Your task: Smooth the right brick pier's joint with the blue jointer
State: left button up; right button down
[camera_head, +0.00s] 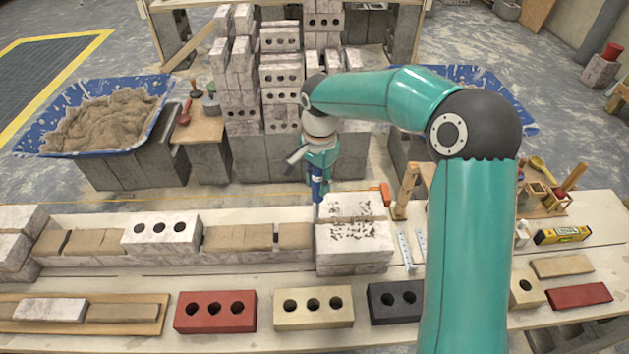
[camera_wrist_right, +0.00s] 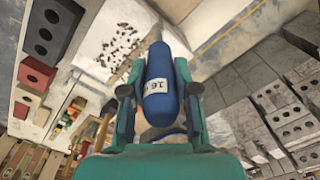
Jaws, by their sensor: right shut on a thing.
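My right gripper (camera_head: 317,165) points down over the back left part of the right brick pier (camera_head: 353,256). It is shut on the blue jointer (camera_head: 317,188), held roughly upright. In the right wrist view, the jointer's blue handle (camera_wrist_right: 158,95) with a white "16" label sits between the fingers of the right gripper (camera_wrist_right: 160,108). The jointer's tip is close to the pier's upper left edge; I cannot tell whether it touches. The pier (camera_wrist_right: 122,25) is whitish, with dark mortar crumbs on top and a line across it. My left gripper is not in view.
A low wall with brown mortar beds and a white holed brick (camera_head: 160,231) runs left from the pier. Red (camera_head: 214,312), cream (camera_head: 313,308) and dark bricks lie in front. A mortar tub (camera_head: 100,118) and stacked bricks stand behind. A level (camera_head: 562,234) lies right.

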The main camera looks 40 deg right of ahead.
jog(key=shift+f+b, duration=0.3)
jog(key=shift+f, duration=0.15)
dwell(0.3)
jog(key=shift+s, duration=0.1)
jog(key=shift+s+d, duration=2.4)
jog(key=shift+d, duration=1.55)
jog(key=shift+s+d, duration=2.35)
jog(key=shift+d, duration=1.55)
jog(key=w+a+r+p, duration=0.1)
jog(key=a+r+p, duration=0.2)
jog(key=r, duration=0.3)
jog(key=shift+w+p, duration=0.35)
jog(key=shift+w, duration=0.05)
